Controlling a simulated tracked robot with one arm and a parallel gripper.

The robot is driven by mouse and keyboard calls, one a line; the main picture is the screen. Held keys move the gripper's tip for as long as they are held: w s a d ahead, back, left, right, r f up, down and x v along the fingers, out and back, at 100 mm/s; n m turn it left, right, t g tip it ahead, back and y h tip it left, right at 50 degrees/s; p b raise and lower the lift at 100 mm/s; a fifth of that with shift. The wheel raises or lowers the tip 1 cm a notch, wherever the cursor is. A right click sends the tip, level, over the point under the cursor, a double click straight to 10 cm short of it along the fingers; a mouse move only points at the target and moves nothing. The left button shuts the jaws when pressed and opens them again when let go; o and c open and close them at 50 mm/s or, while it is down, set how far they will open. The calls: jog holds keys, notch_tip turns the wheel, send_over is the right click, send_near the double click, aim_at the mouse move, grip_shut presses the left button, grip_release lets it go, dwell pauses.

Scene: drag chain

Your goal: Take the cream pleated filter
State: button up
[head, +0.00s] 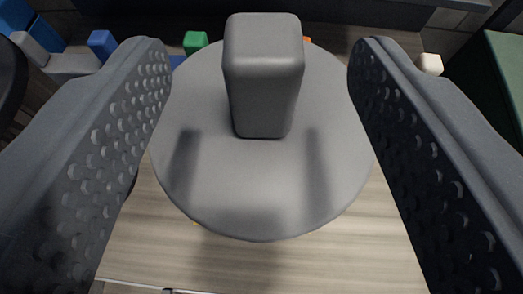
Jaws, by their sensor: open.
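My gripper (262,50) is open, with one dark perforated finger at each side of the picture. Between the fingers is a round grey disc (262,190) with an upright grey block-shaped handle (263,90) on top. The fingers stand apart from the handle on both sides, and their shadows fall on the disc. No cream pleated surface can be made out. Whatever lies under the disc is hidden, and I cannot tell whether the filter is there.
A pale wood-grain surface (300,262) lies below the disc. Behind are a blue block (102,45), a green block (195,42), a small cream block (430,64) and grey blocks (70,66). A dark green box side (500,85) stands at the right.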

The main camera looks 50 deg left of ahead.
aim_at(264, 70)
jog(key=x, duration=0.4)
jog(key=shift+w+a+f+b, duration=0.15)
jog(key=shift+w+f+b, duration=0.15)
jog(key=shift+f, duration=0.1)
jog(key=shift+c, duration=0.3)
grip_shut()
